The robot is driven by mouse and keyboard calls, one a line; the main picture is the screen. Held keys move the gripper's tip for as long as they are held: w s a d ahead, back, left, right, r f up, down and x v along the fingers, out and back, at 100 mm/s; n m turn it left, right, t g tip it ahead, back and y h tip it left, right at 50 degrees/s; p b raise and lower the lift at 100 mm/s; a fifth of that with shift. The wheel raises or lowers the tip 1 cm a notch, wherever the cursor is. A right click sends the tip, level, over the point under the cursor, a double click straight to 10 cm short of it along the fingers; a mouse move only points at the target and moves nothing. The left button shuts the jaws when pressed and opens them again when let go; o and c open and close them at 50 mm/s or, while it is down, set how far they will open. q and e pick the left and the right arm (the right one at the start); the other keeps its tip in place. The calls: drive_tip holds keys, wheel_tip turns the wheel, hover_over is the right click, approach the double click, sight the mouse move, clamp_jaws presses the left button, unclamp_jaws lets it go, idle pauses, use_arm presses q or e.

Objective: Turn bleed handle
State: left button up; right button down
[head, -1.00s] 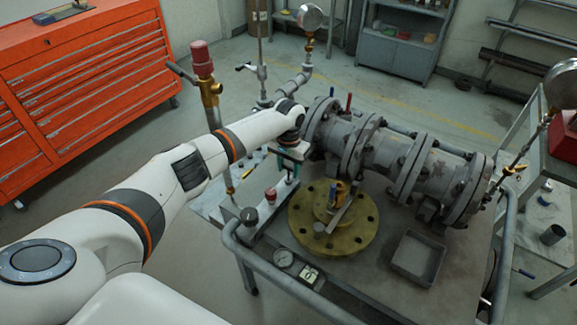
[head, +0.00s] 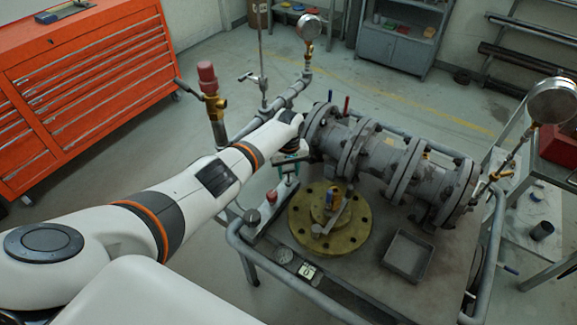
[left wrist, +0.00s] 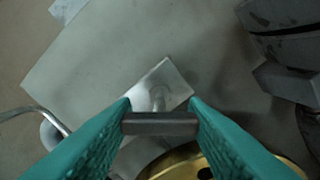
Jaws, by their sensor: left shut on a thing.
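My left gripper (head: 288,164) is over the left end of the bench, beside the grey valve body. In the left wrist view, its two teal fingers (left wrist: 160,108) are shut on a short grey bar, the bleed handle (left wrist: 160,124), which spans the gap between them. Below the handle, a round post stands on a pale metal plate (left wrist: 174,82). In the head view my gripper and wrist largely hide the handle. My right gripper is not in view.
The grey flanged valve body (head: 385,160) lies along the bench. A yellow flange (head: 356,237) with parts on it sits in front of it, with an empty metal tray (head: 407,256) to the right. A red-capped brass valve (head: 207,80) stands left of my arm.

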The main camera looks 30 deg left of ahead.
use_arm(q)
drive_tip(key=n+p, duration=0.1)
drive_tip(key=n, duration=0.2)
drive_tip(key=shift+r+n, duration=0.1)
drive_tip(key=shift+n, duration=0.2)
drive_tip(key=shift+n+p, duration=0.45)
drive_tip(key=shift+n, duration=1.05)
drive_tip(key=o, duration=1)
wheel_tip(320, 180, up, 7)
drive_tip(key=p, duration=0.2)
drive_tip(key=shift+f+p, duration=0.2)
drive_tip(key=shift+p, duration=0.15)
drive_tip(key=shift+r, duration=2.6)
